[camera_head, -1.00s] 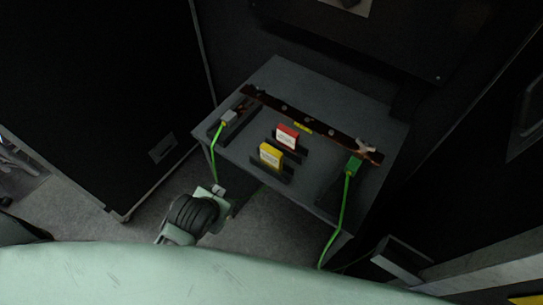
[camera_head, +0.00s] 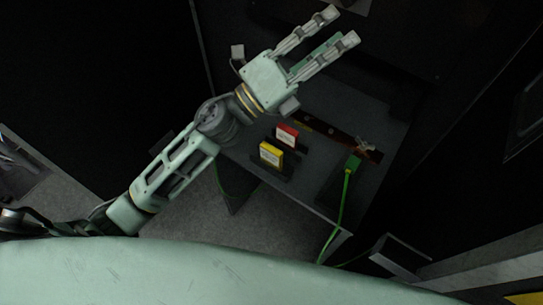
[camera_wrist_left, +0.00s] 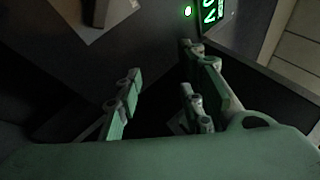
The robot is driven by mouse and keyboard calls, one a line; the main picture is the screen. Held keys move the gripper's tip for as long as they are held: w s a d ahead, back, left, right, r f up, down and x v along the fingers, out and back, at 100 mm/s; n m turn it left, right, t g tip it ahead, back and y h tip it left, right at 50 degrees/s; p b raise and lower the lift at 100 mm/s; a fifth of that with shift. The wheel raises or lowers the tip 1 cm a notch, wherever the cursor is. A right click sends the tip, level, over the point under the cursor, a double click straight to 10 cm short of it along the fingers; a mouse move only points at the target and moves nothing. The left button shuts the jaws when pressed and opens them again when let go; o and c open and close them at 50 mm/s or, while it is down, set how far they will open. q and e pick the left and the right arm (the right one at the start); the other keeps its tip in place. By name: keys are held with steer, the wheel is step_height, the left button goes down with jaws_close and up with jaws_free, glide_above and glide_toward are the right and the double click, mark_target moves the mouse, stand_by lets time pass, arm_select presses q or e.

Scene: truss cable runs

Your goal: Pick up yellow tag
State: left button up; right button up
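The yellow tag (camera_head: 271,154) stands in a dark holder on the grey table, in the middle of the head view. A red tag (camera_head: 287,135) stands in a similar holder just behind it. My left gripper (camera_head: 343,26) is raised above the far side of the table, beyond both tags, with its fingers apart and nothing between them. In the left wrist view its fingers (camera_wrist_left: 160,92) are also spread and empty; neither tag shows there. My right gripper is not in view.
A brown bar (camera_head: 331,132) lies along the table's back, partly hidden by my left arm. A green connector and cable (camera_head: 348,185) hang over the table's right side. A dark panel rises behind.

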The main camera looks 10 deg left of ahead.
arm_select(q)
steer(key=s+d+f+m+g+h, duration=0.1)
steer(key=s+d+m+g+h, duration=0.3)
steer(key=m+g, duration=0.6)
steer(key=m+g+y, duration=0.6)
steer(key=m+y, duration=0.9)
steer(key=y, duration=0.3)
glide_toward(269, 147)
steer(key=f, duration=0.2)
steer(key=p+x, duration=0.1)
steer(key=x, duration=0.1)
steer(key=p+x, duration=0.1)
steer(key=x, duration=0.1)
steer(key=p+x, duration=0.1)
steer(key=x, duration=0.1)
steer(key=shift+s+d, duration=0.15)
steer(key=shift+d, duration=0.25)
steer(key=shift+d+f, duration=0.1)
steer(key=shift+f, duration=0.2)
steer(key=shift+c, duration=0.2)
jaws_close()
